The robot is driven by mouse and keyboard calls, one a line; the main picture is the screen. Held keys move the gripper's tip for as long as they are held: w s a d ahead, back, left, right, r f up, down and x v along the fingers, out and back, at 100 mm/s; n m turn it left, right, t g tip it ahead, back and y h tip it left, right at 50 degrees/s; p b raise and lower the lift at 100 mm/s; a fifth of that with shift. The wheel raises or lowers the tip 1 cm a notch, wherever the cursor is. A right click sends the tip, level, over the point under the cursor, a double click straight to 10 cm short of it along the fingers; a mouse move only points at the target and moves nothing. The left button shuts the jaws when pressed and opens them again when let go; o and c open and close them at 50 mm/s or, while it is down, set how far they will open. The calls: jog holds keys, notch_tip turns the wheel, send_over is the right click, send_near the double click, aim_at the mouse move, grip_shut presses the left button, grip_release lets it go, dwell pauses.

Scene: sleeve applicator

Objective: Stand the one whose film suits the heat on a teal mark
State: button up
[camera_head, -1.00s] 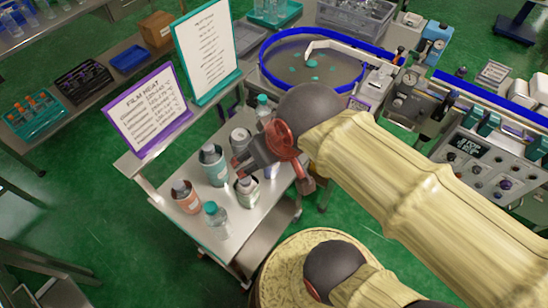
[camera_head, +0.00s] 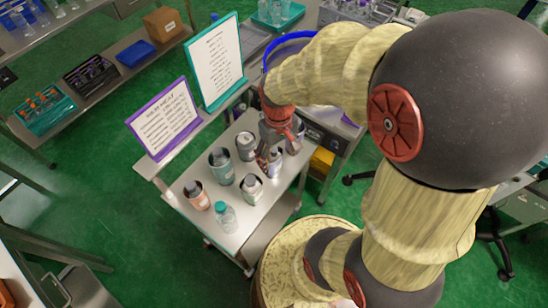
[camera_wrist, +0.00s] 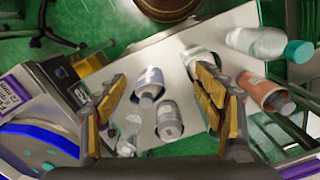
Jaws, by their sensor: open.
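Several capped, labelled bottles stand on a steel trolley (camera_head: 235,235): an orange-labelled one (camera_head: 197,197), a teal-labelled one (camera_head: 221,167), a clear teal-capped one (camera_head: 225,219) and pale ones (camera_head: 252,190), (camera_head: 246,147). My gripper (camera_head: 270,152) is low over the trolley's right end. In the wrist view my gripper (camera_wrist: 160,100) is open and empty; a blue-labelled bottle (camera_wrist: 149,80) and a grey-labelled bottle (camera_wrist: 169,122) appear between its fingers. Contact cannot be told. The blue-rimmed turntable (camera_wrist: 35,140) shows a teal mark (camera_wrist: 49,166); my arm hides most of it in the head view.
A purple-framed film heat card (camera_head: 163,118) and a teal-framed card (camera_head: 215,62) stand behind the bottles, their small print unreadable. Shelving with racks (camera_head: 90,75) is at left.

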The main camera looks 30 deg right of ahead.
aim_at(276, 150)
jog(key=w+d+f+n, duration=0.1)
jog(key=f, duration=0.1)
jog(key=w+d+f+n, duration=0.1)
jog(key=w+f+n, duration=0.1)
jog(key=w+d+f+n+p, duration=0.1)
jog(key=w+f+n, duration=0.1)
jog(key=f, duration=0.1)
jog(key=shift+w+d+f, duration=0.1)
jog(key=shift+w+d, duration=0.1)
jog(key=shift+w+d+n, duration=0.15)
jog(key=shift+w+n, duration=0.25)
jog(key=shift+n, duration=0.3)
jog(key=shift+f, duration=0.95)
jog(key=f, duration=0.2)
jog(key=f+b, duration=0.1)
jog(key=f, duration=0.2)
jog(key=shift+w+a+f+b, duration=0.3)
jog(key=shift+f, duration=0.1)
jog(key=shift+c, duration=0.5)
